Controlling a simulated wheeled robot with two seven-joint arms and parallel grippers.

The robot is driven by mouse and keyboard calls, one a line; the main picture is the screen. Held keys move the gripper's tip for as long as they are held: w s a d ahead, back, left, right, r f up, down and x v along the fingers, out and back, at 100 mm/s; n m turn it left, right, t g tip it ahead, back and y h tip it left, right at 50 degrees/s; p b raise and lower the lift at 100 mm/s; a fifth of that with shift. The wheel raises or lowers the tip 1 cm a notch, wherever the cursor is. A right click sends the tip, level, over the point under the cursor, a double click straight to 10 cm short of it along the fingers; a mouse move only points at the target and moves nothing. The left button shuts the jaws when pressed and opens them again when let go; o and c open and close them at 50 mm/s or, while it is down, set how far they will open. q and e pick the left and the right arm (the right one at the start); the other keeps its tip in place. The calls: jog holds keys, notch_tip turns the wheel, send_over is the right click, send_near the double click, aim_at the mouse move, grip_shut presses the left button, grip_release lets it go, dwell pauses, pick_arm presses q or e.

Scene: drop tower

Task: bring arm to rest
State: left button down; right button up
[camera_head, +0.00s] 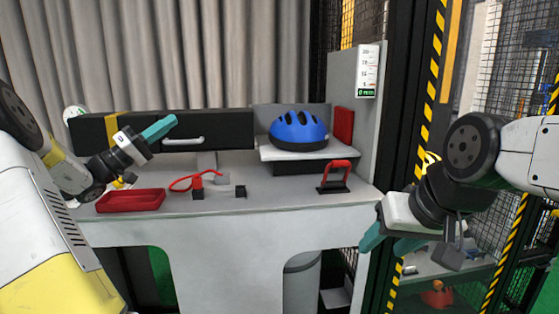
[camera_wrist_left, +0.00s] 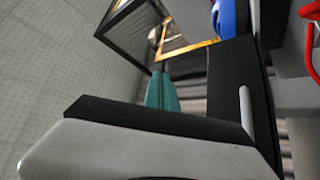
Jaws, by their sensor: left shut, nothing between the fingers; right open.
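My left gripper (camera_head: 160,129) is shut and empty. Its teal fingers are pressed together and point up and right, in front of the long black box in the head view. They also show together in the left wrist view (camera_wrist_left: 162,92). My right gripper (camera_head: 388,240) is open and empty, pointing down and left beside the right end of the workbench. My left arm comes in from the left edge and my right arm from the right edge.
The workbench (camera_head: 240,205) holds a red tray (camera_head: 131,201), a red cord (camera_head: 190,180), a red handle (camera_head: 337,172) and a blue helmet (camera_head: 297,130) on a raised plate. A black box (camera_head: 232,130) with a handle stands behind. A striped post (camera_head: 424,130) and mesh cage stand at right.

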pick_arm(q)
jog(key=s+d+f+m+g+y, duration=0.15)
jog(key=d+g, duration=0.25)
jog(key=d, duration=0.5)
jog(key=s+d+f+g, duration=0.2)
jog(key=d+f+g, duration=0.15)
jog(key=d, duration=0.65)
jog(key=s+d+f+g+y, duration=0.4)
jog(key=s+d+g, duration=0.1)
jog(key=s+d, duration=0.25)
jog(key=s+a+f+t+y, duration=0.1)
jog(key=s+a+f+y, duration=0.1)
jog(key=s+y, duration=0.3)
jog(key=s+a+f+t+y, duration=0.1)
jog(key=s+f+y, duration=0.3)
jog(key=s, duration=0.6)
jog(key=shift+a+y, duration=0.35)
jog(key=shift+a, duration=0.1)
jog(key=shift+f+t, duration=0.1)
jog(key=shift+t, duration=0.15)
